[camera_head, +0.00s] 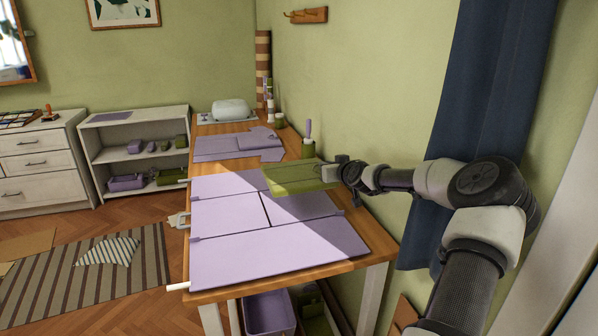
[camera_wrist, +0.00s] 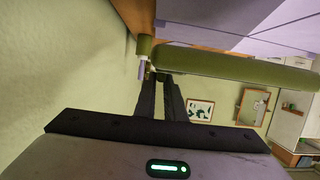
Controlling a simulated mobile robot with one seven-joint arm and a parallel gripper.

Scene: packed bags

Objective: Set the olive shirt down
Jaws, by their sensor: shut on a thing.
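The olive shirt (camera_head: 298,178) is a flat folded green piece over the far right part of the lavender panels on the wooden table. My gripper (camera_head: 341,171) is shut on its right edge. In the wrist view the olive shirt (camera_wrist: 235,66) shows edge-on as a thick green band, and the dark fingers of my gripper (camera_wrist: 160,78) reach to its near edge. The shirt looks level. I cannot tell whether its underside touches the panels.
The lavender panels (camera_head: 270,252) cover most of the near table (camera_head: 345,274). A green holder (camera_head: 308,150) stands beyond the shirt by the wall. A white shelf (camera_head: 128,122) stands left.

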